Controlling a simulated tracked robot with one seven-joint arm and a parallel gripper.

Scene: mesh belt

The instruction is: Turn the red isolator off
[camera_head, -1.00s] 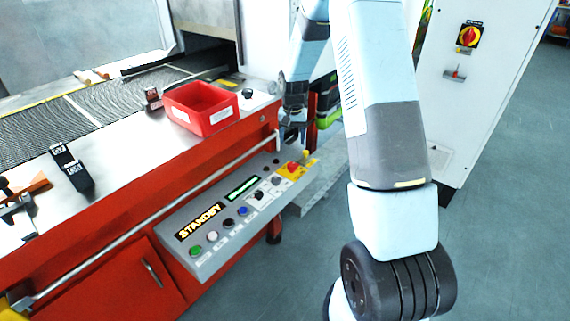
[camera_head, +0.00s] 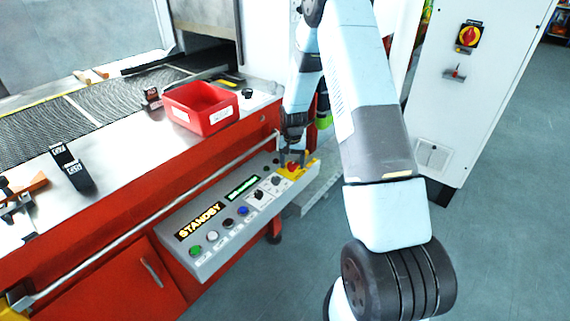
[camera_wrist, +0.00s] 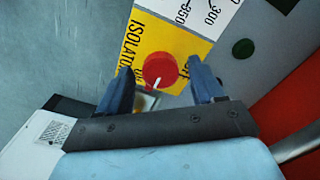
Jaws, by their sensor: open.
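The red isolator (camera_wrist: 160,70) is a round red knob with a white pointer mark on a yellow plate (camera_wrist: 146,38) lettered ISOLATOR. My gripper (camera_wrist: 163,80) is open, with one dark finger on either side of the knob; I cannot tell whether they touch it. In the head view my gripper (camera_head: 291,158) is at the right end of the grey control panel (camera_head: 213,259), over the red isolator (camera_head: 292,167), which is partly hidden.
The panel carries several buttons, a STANDBY display (camera_head: 200,220) and a green display (camera_head: 242,187). A red bin (camera_head: 205,122) stands on the machine top near the mesh belt (camera_head: 60,120).

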